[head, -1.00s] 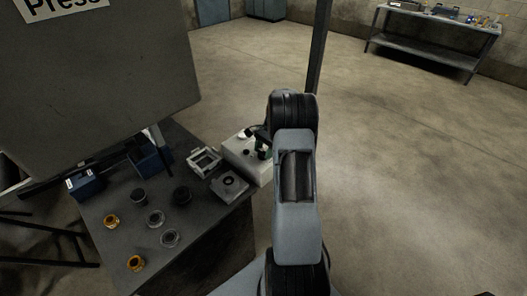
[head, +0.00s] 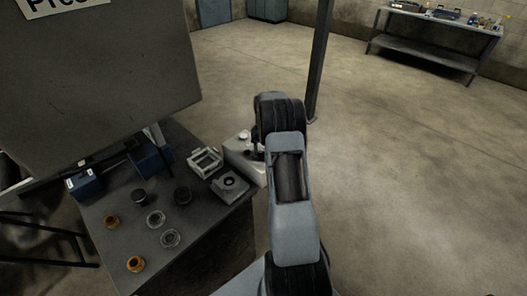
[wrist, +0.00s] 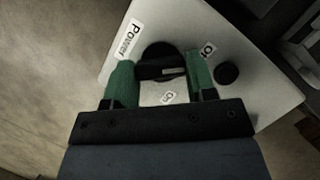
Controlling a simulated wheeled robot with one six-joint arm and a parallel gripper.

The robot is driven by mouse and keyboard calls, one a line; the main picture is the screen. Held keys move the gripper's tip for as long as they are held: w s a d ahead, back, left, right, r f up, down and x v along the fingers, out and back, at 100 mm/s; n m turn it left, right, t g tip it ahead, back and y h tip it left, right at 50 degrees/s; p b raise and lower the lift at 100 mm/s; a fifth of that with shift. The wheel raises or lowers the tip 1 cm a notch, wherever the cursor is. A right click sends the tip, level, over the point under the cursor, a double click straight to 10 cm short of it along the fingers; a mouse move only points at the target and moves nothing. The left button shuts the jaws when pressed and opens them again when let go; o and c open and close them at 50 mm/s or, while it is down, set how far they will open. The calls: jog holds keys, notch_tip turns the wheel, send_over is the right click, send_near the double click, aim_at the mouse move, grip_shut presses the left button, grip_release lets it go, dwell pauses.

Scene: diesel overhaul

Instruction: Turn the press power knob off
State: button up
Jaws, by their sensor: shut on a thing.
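The black power knob (wrist: 158,50) sits on a light control box (wrist: 232,35) in the wrist view, beside a "Power" label (wrist: 131,40). Its raised bar lies crosswise between the green fingers of my gripper (wrist: 161,76). My gripper is shut on the knob, with a finger at each end of the bar. Two small labels, one near the right finger and one below the knob, are partly covered or hard to read. In the head view the light box (head: 240,165) stands at the table's right edge, and my arm hides most of the knob and gripper.
A second round black button (wrist: 227,74) is right of the knob. The dark table (head: 200,238) holds a light frame (head: 205,158), a grey block (head: 230,186), blue boxes and several rings. A dark post (head: 319,65) stands behind my arm. Floor to the right is clear.

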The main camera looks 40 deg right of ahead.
jog(key=shift+n, duration=0.3)
dwell(0.4)
jog(key=o, duration=0.9)
jog(key=shift+o, duration=0.2)
jog(key=shift+r, duration=0.1)
jog(key=v, duration=1.3)
jog(key=shift+w+r, duration=0.15)
jog(key=shift+r, duration=0.15)
jog(key=shift+a, duration=0.1)
